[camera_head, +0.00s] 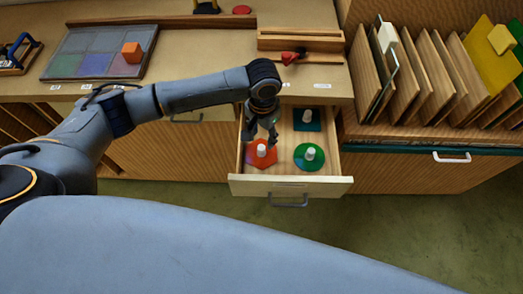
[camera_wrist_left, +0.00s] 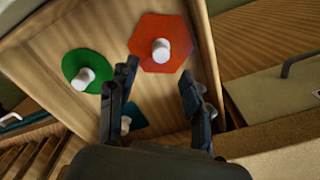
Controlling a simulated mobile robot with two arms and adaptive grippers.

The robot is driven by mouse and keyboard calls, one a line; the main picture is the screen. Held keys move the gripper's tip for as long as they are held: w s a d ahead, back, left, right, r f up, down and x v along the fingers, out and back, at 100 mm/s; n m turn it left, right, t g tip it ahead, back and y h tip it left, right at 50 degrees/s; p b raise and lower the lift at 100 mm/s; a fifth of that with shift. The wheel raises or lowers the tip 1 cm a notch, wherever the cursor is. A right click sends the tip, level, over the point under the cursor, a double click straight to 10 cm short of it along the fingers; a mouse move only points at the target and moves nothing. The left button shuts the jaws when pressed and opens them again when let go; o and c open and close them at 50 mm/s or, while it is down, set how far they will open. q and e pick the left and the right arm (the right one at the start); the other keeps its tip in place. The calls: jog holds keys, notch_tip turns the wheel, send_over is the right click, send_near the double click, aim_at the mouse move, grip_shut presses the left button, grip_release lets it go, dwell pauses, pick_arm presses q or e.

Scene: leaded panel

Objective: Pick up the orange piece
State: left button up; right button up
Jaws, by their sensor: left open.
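The orange piece is a red-orange hexagonal plate (camera_head: 256,161) with a white knob, lying at the front left inside the open drawer (camera_head: 290,185). In the left wrist view the hexagon (camera_wrist_left: 162,27) lies just beyond the fingertips. My left gripper (camera_head: 266,138) hangs over the drawer above the hexagon, pointing down. Its two fingers (camera_wrist_left: 157,76) are spread apart with nothing between them, and it appears clear of the knob. My right gripper is not in view.
A green disc (camera_head: 301,163) and a teal square (camera_head: 312,126), both with white knobs, share the drawer. An orange cube (camera_head: 132,52) sits on a coloured panel (camera_head: 75,62) on the bench. Upright sheets (camera_head: 440,75) stand in a rack at right.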

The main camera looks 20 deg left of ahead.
aim_at(262, 147)
pick_arm(q)
notch_tip(262, 147, down, 3)
jog(key=shift+s+f+p, duration=0.1)
jog(key=shift+p, duration=0.2)
notch_tip(262, 147, down, 3)
jog(key=shift+a+r, duration=0.15)
jog(key=shift+r, duration=0.05)
jog(key=shift+f, duration=0.45)
grip_shut()
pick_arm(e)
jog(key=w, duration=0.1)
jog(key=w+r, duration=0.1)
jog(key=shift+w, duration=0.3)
